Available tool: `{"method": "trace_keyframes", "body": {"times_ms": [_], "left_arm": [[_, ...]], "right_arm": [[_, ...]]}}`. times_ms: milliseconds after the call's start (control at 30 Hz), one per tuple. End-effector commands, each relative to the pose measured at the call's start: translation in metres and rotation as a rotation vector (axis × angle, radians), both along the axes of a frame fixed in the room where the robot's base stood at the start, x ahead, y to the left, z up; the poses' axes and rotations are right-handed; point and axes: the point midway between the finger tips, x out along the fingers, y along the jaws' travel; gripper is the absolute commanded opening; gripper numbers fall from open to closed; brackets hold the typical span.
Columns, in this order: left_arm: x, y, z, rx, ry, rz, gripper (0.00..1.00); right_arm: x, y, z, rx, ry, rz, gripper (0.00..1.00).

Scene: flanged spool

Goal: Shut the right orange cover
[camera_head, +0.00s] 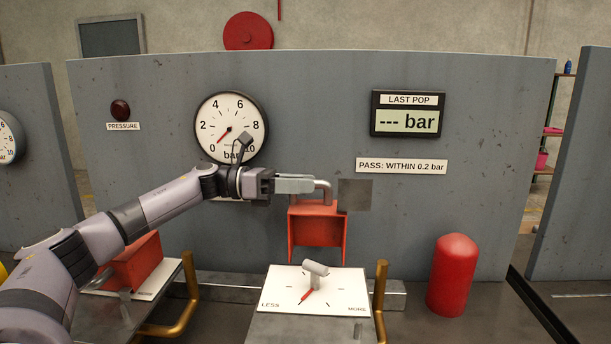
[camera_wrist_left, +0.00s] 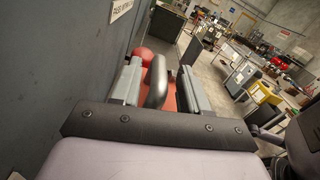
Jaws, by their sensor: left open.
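The right orange cover (camera_head: 317,226) stands raised against the grey panel, above a white dial plate (camera_head: 334,288) marked LESS and MORE. A bent grey handle (camera_head: 325,190) is at the cover's top. My left gripper (camera_head: 308,186) reaches in from the left at that handle. In the left wrist view, my left gripper (camera_wrist_left: 160,72) is open, with the handle (camera_wrist_left: 156,82) between its fingers. Whether the fingers touch it I cannot tell. Part of the cover (camera_wrist_left: 171,99) shows beyond the handle. My right gripper is not in view.
Another orange cover (camera_head: 136,262) sits low at the left, partly behind my arm. Brass rails (camera_head: 381,300) flank the dial plate. A red round-topped cylinder (camera_head: 452,275) stands at the right. A gauge (camera_head: 231,127) and a display (camera_head: 407,114) are on the panel.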

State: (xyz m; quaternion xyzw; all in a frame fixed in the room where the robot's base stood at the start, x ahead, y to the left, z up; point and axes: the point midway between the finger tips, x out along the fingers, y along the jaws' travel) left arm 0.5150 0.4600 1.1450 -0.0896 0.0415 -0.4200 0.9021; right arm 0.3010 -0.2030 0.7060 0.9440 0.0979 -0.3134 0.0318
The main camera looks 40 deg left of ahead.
Motion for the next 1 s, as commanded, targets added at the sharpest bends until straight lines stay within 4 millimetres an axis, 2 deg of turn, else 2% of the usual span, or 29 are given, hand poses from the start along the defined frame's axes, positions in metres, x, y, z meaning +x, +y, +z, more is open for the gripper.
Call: {"method": "trace_keyframes", "body": {"times_ms": [100,367,433,500,533,767,1000], "left_arm": [[0.005,-0.006,0.001,0.0,0.0,0.0,0.44],[0.006,-0.007,0.0,0.002,0.0,0.001,0.44],[0.006,-0.007,0.0,0.002,0.0,0.001,0.28],[0.006,-0.007,0.0,0.002,0.0,0.001,0.05],[0.006,-0.007,0.0,0.002,0.0,0.001,0.0],[0.006,-0.007,-0.001,0.004,-0.003,0.001,0.0],[0.003,-0.01,-0.003,0.037,-0.043,-0.001,0.0]], "right_arm": [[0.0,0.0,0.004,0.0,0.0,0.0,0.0],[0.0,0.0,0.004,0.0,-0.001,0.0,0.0],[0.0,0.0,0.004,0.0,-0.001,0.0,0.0],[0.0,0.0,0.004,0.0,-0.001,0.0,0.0],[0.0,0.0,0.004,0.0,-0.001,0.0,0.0],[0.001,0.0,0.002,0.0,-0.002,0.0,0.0],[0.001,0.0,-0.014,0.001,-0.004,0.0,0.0]]}}
